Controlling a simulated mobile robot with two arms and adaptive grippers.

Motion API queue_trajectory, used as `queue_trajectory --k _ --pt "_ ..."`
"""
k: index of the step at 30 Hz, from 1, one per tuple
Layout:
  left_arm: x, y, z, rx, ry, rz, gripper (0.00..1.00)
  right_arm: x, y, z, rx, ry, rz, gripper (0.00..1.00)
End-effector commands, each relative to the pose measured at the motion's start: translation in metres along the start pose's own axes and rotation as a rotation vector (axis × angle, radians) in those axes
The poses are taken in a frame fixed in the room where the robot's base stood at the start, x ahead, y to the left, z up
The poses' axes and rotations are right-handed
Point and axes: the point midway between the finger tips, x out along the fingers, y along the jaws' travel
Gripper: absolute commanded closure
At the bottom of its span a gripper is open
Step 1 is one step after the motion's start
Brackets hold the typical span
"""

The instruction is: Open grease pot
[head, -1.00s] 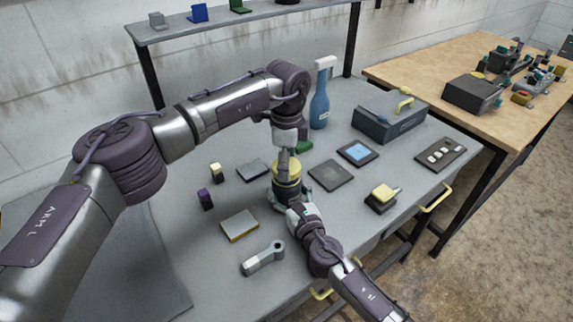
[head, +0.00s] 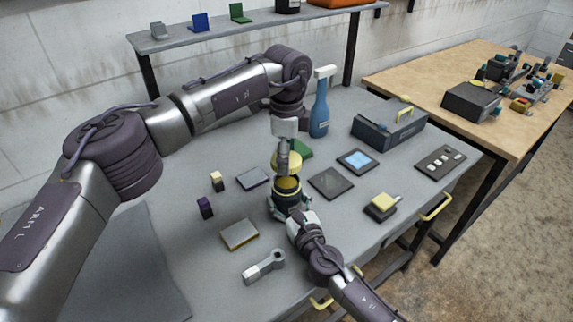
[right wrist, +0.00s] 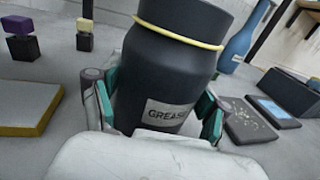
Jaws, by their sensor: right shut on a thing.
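A blue spray bottle (head: 319,108) and a dark toolbox (head: 388,127) stand behind. Flat pads (head: 331,183), a yellow-topped block (head: 382,206), a sponge-like block (head: 240,235) and a grey wrench-like tool (head: 264,267) lie around. The bench's front left is fairly clear.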

Motion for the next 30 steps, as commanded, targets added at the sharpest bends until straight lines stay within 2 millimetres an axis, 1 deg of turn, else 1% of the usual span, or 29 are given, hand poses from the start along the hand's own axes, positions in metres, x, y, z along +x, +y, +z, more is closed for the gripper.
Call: queue_trajectory --k 2,7,8,9,11,12,23,26,29,30 --pt "-0.003 0.0 0.0 0.0 0.0 0.002 0.71 0.0 0.0 0.0 0.0 0.0 0.0 1.0" --pt "-0.003 0.0 0.0 0.0 0.0 0.002 0.71 0.0 0.0 0.0 0.0 0.0 0.0 1.0" --pt "-0.003 0.0 0.0 0.0 0.0 0.002 0.71 0.0 0.0 0.0 0.0 0.0 0.0 0.19" --pt "-0.003 0.0 0.0 0.0 0.0 0.002 0.71 0.0 0.0 0.0 0.0 0.0 0.0 0.13" --pt "-0.003 0.0 0.0 0.0 0.0 0.002 0.71 0.0 0.0 0.0 0.0 0.0 0.0 0.03" --pt "-0.003 0.0 0.0 0.0 0.0 0.002 0.71 0.0 0.0 0.0 0.0 0.0 0.0 0.0" --pt "-0.003 0.0 0.0 0.001 0.0 0.002 0.71 -0.003 0.0 -0.001 0.0 0.001 0.0 0.0" --pt "-0.003 0.0 0.0 0.001 0.0 0.001 0.71 -0.012 0.0 -0.001 0.001 0.001 -0.001 0.0" --pt "-0.003 0.0 0.0 0.001 0.0 0.001 0.71 -0.03 0.0 -0.002 0.0 0.002 0.002 0.0" --pt "-0.003 0.0 0.0 0.001 0.0 0.001 0.71 -0.039 0.0 -0.002 0.0 0.003 0.001 0.0"
